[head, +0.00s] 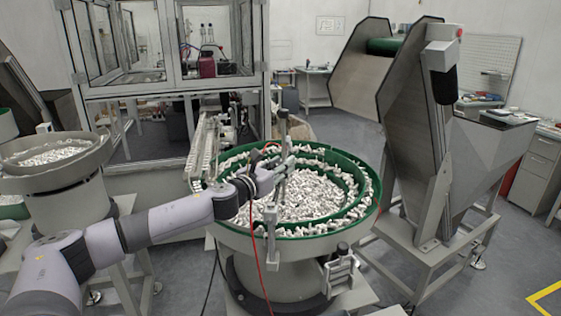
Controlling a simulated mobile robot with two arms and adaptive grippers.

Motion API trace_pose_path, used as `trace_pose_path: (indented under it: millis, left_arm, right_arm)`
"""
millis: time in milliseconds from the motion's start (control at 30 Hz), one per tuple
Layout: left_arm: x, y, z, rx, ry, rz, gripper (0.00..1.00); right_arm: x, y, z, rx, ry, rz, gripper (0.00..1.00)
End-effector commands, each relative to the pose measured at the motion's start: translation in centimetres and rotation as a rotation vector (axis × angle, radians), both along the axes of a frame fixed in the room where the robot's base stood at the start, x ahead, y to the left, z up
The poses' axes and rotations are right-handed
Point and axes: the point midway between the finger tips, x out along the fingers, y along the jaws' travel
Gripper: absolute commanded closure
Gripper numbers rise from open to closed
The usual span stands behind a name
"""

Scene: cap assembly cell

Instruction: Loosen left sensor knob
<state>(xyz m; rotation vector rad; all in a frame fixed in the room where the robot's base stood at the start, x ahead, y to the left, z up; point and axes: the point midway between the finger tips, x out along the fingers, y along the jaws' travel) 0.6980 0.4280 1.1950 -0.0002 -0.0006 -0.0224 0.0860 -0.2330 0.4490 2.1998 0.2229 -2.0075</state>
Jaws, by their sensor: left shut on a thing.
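My left gripper (284,165) reaches in from the left over the near left part of the green bowl feeder (362,212). Its fingers are at the metal sensor bracket (271,240), which stands upright at the bowl's near rim and has bars rising over the bowl. The gripper is shut on a small part at this bracket, at the place of the left sensor knob. The knob itself is too small and too covered by the fingers to make out. My right gripper is not in view.
Many small white parts lie in the bowl. A red cable (254,232) hangs down in front of it. A linear track (203,146) leads back to a glazed machine cabinet (165,95). A second bowl feeder (60,178) stands left and a steel hopper (410,130) right.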

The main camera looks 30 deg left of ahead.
Motion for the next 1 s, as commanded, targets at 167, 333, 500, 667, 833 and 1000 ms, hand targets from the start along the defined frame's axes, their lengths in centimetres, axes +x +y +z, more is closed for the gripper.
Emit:
trace_pose_path:
  millis: [167,333,500,667,833,1000]
  left_arm:
    - [0.0,-0.2,0.3,-0.001,0.002,0.095,0.98]
    - [0.0,-0.1,0.2,0.0,0.001,0.155,0.98]
    - [0.0,0.0,0.0,0.0,0.001,0.181,0.98]
    - [0.0,0.0,0.0,0.0,0.001,0.186,0.98]
    - [0.0,0.0,0.0,0.0,0.001,0.186,0.98]
    - [0.0,0.0,0.0,0.0,0.001,0.185,0.63]
  right_arm:
    - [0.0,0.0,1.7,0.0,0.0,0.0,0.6]
    - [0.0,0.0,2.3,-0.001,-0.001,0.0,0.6]
    - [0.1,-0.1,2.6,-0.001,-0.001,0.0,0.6]
    - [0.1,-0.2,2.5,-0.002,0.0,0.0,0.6]
    - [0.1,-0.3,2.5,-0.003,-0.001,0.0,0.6]
    - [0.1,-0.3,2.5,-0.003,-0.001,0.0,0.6]
